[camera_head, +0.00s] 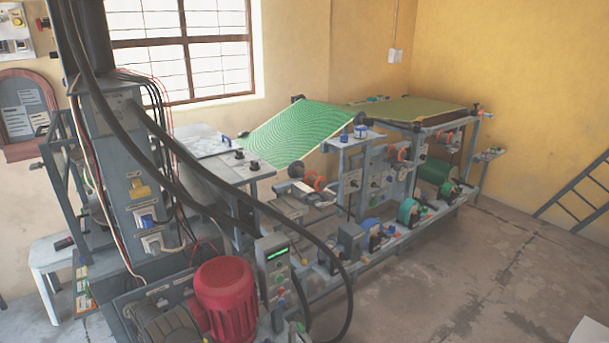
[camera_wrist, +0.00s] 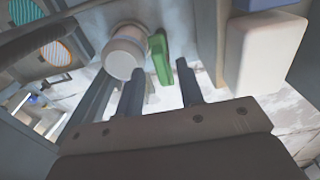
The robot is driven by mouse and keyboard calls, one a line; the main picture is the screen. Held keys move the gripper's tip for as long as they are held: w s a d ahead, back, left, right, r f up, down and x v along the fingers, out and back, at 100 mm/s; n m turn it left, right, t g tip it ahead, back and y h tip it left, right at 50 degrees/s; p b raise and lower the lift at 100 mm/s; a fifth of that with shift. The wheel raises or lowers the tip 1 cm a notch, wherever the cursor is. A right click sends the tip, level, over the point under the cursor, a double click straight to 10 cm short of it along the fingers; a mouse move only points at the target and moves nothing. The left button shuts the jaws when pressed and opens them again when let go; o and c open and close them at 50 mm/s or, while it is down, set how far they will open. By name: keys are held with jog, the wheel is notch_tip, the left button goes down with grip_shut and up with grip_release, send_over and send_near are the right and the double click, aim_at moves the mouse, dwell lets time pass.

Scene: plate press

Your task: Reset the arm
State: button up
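My gripper (camera_wrist: 161,85) shows in the wrist view with two dark fingers standing apart. The gap between them is empty, so it is open. A white cylinder (camera_wrist: 122,55) and a green block (camera_wrist: 161,58) lie just beyond the left finger. I cannot tell whether the finger touches either. A white rounded block (camera_wrist: 262,50) is to the right of the fingers. In the head view the press machine (camera_head: 345,240) runs across the room, with a green sheet (camera_head: 295,135) sloping on top. I cannot make out my gripper in the head view.
A red motor (camera_head: 225,300) and a control box (camera_head: 277,275) with a lit green display stand at the front. Thick black cables loop over the machine's near end. A ladder (camera_head: 578,195) leans at the right. The concrete floor (camera_head: 500,260) at right is mostly clear.

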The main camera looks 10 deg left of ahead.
notch_tip(320, 180, down, 2)
jog(key=shift+f, duration=0.1)
jog(key=shift+m, duration=1.6)
jog(key=m, duration=0.5)
jog(key=shift+s+d+r+m, duration=0.1)
jog(key=shift+s+r+m, duration=0.1)
jog(key=shift+m, duration=0.1)
jog(key=n, duration=0.4)
jog(key=shift+w, duration=0.1)
jog(key=n, duration=0.4)
jog(key=shift+w, duration=0.1)
jog(key=shift+r+n, duration=0.4)
